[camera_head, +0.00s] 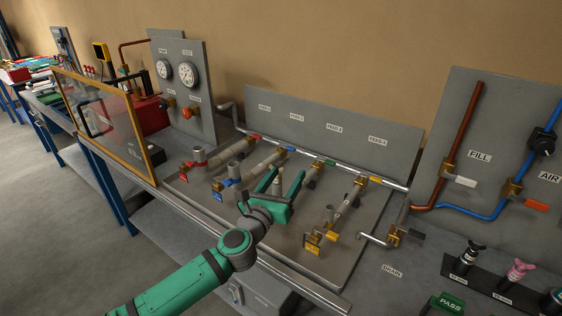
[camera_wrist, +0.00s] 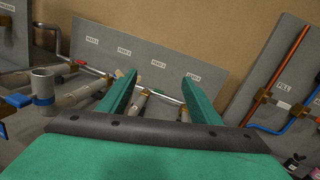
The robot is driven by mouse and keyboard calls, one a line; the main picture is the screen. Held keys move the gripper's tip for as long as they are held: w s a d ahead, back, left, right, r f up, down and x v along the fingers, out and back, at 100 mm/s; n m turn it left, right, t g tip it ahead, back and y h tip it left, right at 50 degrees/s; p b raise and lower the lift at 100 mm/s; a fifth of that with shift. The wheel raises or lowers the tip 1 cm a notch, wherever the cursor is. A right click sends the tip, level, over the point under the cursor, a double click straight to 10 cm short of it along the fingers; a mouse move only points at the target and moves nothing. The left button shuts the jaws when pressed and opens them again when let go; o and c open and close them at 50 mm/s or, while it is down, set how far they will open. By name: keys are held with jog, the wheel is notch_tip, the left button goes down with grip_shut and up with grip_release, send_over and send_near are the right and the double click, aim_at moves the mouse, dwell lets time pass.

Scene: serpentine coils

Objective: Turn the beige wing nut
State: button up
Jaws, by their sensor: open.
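My gripper (camera_head: 286,173) is open over the third pipe run of the bench rig, its two green fingers pointing up and away toward the label panel. In the wrist view the fingers (camera_wrist: 160,76) stand wide apart with nothing gripped between them. A small beige piece (camera_wrist: 119,73) shows just left of the left fingertip and is partly covered by it. I cannot tell for sure that it is the beige wing nut. In the head view my gripper hides much of this pipe run, and no beige wing nut can be made out.
Neighbouring pipe runs carry red (camera_head: 197,160), blue (camera_head: 229,176) and yellow (camera_head: 313,242) fittings close to my gripper. A grey panel (camera_head: 310,120) with feed labels stands behind. A framed clear screen (camera_head: 105,122) is at left. Fill and air pipes (camera_head: 465,130) are at right.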

jog(key=a+f+m+y, duration=0.1)
jog(key=a+f, duration=0.1)
jog(key=a, duration=0.3)
jog(key=x, duration=1.1)
jog(key=shift+w+a, duration=0.2)
jog(key=shift+w, duration=0.15)
jog(key=shift+y, duration=0.4)
jog(key=c, duration=1.1)
